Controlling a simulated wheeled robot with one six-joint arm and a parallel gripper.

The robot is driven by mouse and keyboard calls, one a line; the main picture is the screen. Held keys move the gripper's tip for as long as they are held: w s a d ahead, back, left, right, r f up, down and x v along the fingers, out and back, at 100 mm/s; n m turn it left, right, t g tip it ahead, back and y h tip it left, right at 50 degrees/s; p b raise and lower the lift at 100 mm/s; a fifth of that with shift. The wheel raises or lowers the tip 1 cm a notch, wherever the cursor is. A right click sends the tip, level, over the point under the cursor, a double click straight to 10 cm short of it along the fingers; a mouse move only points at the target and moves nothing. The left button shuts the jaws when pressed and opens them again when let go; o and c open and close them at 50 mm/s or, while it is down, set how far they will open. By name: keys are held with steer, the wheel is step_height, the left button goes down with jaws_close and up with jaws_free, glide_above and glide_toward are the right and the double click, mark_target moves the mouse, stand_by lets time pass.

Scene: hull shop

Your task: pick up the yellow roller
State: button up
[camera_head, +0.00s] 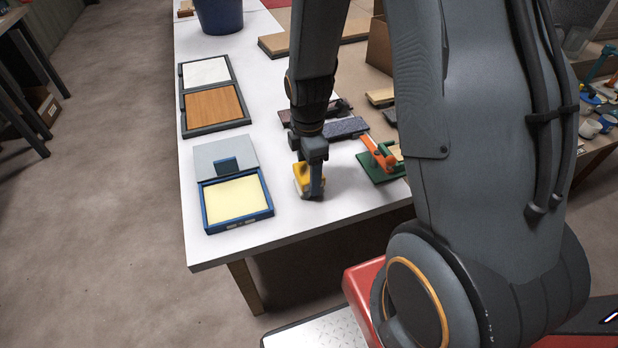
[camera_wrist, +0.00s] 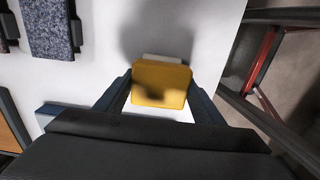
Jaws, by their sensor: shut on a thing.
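The yellow roller (camera_head: 301,179) is at my gripper (camera_head: 312,186), over the front part of the white table. In the wrist view the yellow roller (camera_wrist: 161,84) sits between the two fingers of my gripper (camera_wrist: 160,92), which is shut on it. A small white part shows at the roller's far edge. Whether the roller touches the table or hangs just above it, I cannot tell. In the head view, part of the roller is hidden behind a finger.
A blue-framed tray with a pale yellow pad (camera_head: 236,199) lies left of my gripper. A green base with an orange clamp (camera_head: 379,160) stands to the right. Dark grey blocks (camera_head: 345,128) lie behind. The front table edge is close.

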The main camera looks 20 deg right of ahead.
step_height(320, 180, up, 10)
steer(key=shift+r+b, duration=0.1)
steer(key=shift+b, duration=0.45)
stand_by(2.5)
